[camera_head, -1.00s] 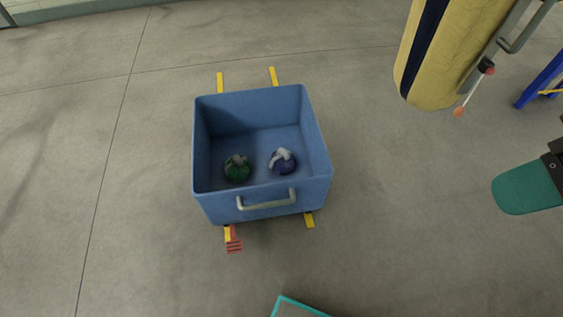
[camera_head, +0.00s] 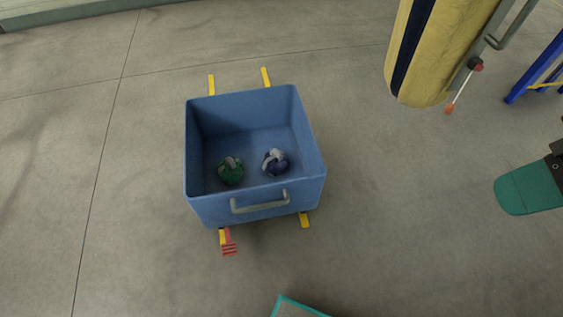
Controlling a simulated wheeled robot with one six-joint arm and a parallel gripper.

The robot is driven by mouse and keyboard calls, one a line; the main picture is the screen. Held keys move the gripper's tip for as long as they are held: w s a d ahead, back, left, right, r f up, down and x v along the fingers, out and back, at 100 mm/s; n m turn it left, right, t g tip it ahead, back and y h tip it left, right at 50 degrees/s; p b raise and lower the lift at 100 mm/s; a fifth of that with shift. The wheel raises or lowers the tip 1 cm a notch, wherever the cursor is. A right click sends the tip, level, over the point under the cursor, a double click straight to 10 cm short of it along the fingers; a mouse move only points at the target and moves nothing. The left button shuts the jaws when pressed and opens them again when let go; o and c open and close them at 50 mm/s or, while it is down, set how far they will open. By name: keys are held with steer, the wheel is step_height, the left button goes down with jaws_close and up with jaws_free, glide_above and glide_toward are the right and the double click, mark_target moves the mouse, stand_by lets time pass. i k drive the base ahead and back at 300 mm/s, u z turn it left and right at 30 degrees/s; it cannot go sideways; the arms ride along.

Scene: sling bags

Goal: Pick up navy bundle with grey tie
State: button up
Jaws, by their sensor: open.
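The navy bundle with a grey tie (camera_head: 276,162) lies on the floor of a blue open bin (camera_head: 256,208), right of its middle. A green bundle with a grey tie (camera_head: 231,170) lies to its left in the same bin, with a small gap between them. My gripper (camera_head: 526,190) shows only in part at the right edge, as a teal finger on a dark mount. It is open, well to the right of the bin, and apart from both bundles. The rest of it is out of the picture.
The bin has a grey front handle (camera_head: 260,203) and walls around the bundles. A yellow padded post (camera_head: 430,60) with a dark stripe and a blue frame (camera_head: 535,70) stand at upper right. Open concrete floor lies left of the bin.

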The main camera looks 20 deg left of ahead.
mark_target(276, 163)
steer(key=z, duration=1.05)
steer(key=i, duration=2.35)
steer(key=u, duration=3.75)
steer(key=i, duration=1)
steer(key=z, duration=0.05)
